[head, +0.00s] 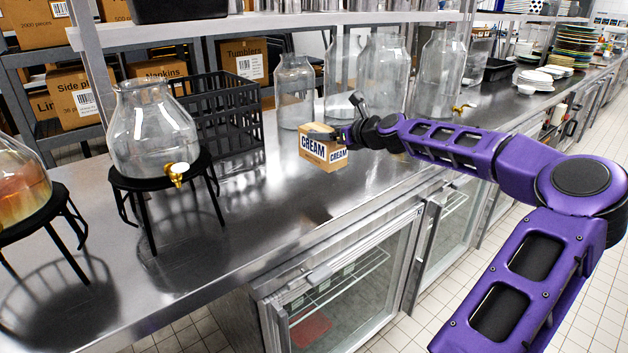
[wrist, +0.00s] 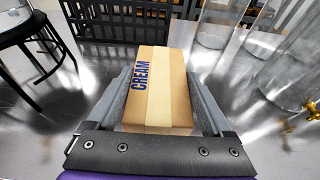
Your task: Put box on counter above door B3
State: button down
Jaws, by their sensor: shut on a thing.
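The box (head: 322,152) is a small brown carton marked CREAM in dark letters. My gripper (head: 338,137) is shut on it. In the wrist view the box (wrist: 158,88) sits between the two fingers of my gripper (wrist: 160,105), with a pale tape strip along it. The box is over the steel counter (head: 255,205); I cannot tell whether it touches the top. Glass-fronted doors (head: 345,290) stand below the counter edge. No B3 label is readable.
Glass dispensers on black stands (head: 152,130) are at the left. A black crate (head: 218,118) stands behind the box to its left, and large glass jars (head: 381,75) stand behind it. The counter's front middle is clear.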

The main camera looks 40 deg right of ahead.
aim_at(328, 165)
notch_tip(328, 165, down, 10)
jog(key=shift+r+b, duration=0.1)
jog(key=shift+b, duration=0.6)
grip_release()
jog(key=shift+f, duration=0.2)
jog(key=shift+r, duration=0.1)
jog(key=shift+s+r, duration=0.15)
jog(key=shift+s, duration=0.1)
jog(key=a+p+v, duration=0.1)
jog(key=v, duration=1)
jog(key=shift+s+d, duration=0.25)
jog(key=shift+d, duration=0.25)
